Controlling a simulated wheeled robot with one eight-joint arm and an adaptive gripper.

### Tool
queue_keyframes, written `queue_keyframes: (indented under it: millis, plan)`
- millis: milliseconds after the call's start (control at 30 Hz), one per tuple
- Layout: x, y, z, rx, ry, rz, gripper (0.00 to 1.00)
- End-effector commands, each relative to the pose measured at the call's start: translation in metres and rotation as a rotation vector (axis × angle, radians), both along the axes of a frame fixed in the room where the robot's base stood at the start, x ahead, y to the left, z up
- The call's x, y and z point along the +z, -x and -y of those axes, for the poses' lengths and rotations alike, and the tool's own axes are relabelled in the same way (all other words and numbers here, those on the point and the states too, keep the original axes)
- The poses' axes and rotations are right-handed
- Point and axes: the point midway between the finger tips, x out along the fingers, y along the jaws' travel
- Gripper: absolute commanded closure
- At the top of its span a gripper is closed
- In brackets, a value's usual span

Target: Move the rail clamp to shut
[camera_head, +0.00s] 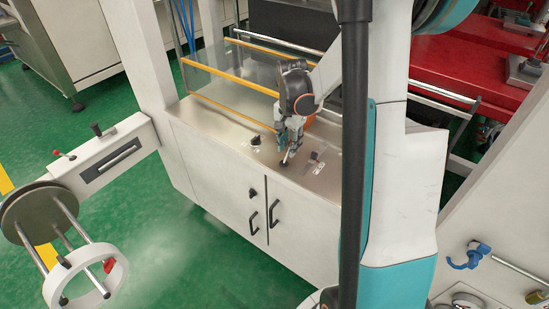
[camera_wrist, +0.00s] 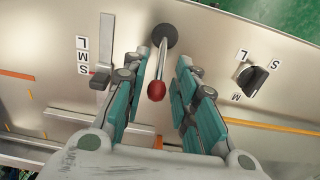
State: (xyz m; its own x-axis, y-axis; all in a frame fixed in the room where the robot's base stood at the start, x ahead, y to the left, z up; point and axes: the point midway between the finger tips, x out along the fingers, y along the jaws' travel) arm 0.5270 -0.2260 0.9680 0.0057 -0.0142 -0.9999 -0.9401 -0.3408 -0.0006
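My gripper (camera_wrist: 162,58) is open, with its teal fingers on either side of a metal lever. The lever has a red knob (camera_wrist: 156,91) and a round black base (camera_wrist: 165,36). Gaps show between the lever and both fingers, and nothing is held. No label names the rail clamp, so I cannot tell for certain that this lever is it, or read its shut side. In the head view my gripper (camera_head: 287,150) points down at the panel top (camera_head: 225,120), and the lever is partly hidden by its fingers.
A slider (camera_wrist: 101,82) marked S, M, L lies left of the lever in the wrist view, and a black dial (camera_wrist: 252,78) with similar letters lies right. A yellow-railed clear guard (camera_head: 228,85) stands behind. A handwheel (camera_head: 85,280) is at the left. Green floor is clear in front.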

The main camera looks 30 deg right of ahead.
Motion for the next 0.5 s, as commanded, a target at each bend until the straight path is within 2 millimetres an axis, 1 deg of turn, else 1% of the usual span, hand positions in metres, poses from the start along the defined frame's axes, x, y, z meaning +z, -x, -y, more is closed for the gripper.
queue_keyframes:
  millis: [333, 500]
  plan:
    - [0.0003, 0.0006, -0.0008, 0.0, -0.002, -0.001, 0.6]
    - [0.0085, 0.0007, -0.0011, 0.001, -0.002, -0.002, 0.6]
